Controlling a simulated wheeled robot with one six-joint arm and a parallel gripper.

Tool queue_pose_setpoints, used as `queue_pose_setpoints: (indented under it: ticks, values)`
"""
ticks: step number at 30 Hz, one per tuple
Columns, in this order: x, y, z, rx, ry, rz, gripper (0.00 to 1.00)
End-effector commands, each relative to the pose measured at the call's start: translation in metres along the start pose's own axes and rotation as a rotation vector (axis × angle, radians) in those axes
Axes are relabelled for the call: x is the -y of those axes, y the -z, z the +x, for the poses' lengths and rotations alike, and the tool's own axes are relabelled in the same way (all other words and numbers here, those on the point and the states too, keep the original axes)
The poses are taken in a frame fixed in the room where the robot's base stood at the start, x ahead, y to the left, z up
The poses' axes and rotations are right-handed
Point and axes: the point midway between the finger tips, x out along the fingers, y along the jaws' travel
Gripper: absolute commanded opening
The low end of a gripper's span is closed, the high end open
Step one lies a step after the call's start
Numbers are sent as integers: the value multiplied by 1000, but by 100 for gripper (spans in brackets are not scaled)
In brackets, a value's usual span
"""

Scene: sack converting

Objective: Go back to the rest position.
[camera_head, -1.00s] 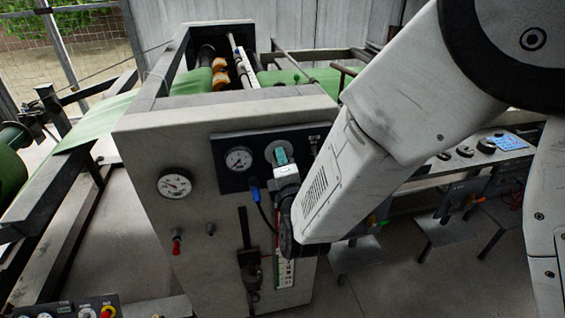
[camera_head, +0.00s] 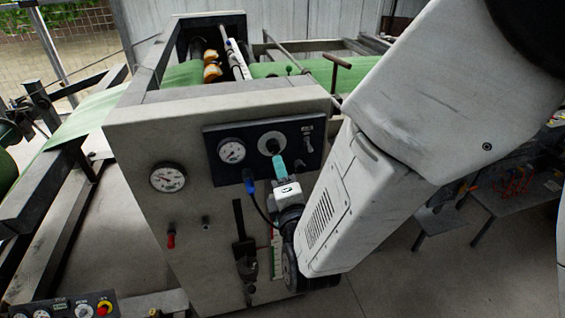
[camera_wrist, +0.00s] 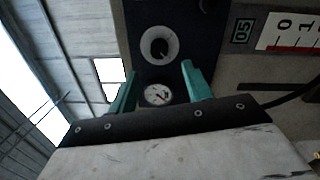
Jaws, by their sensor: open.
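My gripper (camera_head: 279,166) is in front of the machine's dark control panel (camera_head: 221,174), just below the round knob (camera_head: 271,144). In the wrist view its two teal fingers (camera_wrist: 156,88) are apart with nothing between them. The knob with its pale round plate (camera_wrist: 159,46) shows beyond the fingertips, and a dial gauge (camera_wrist: 158,94) shows in the gap between the fingers, behind them. The fingers look clear of the knob.
The grey machine cabinet (camera_head: 132,124) stands close in front of my arm. A second gauge (camera_head: 168,177), a red-tipped lever (camera_head: 171,239) and a blue connector with cable (camera_head: 250,186) are on its face. Green web (camera_head: 92,116) runs at left. Free floor (camera_head: 400,285) lies at lower right.

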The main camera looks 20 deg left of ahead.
Motion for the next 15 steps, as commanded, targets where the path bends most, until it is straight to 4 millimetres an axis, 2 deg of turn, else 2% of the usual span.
queue_pose_setpoints:
  ticks: [15]
  values:
    - [1, 0, -2, -1, 5, 34, 49]
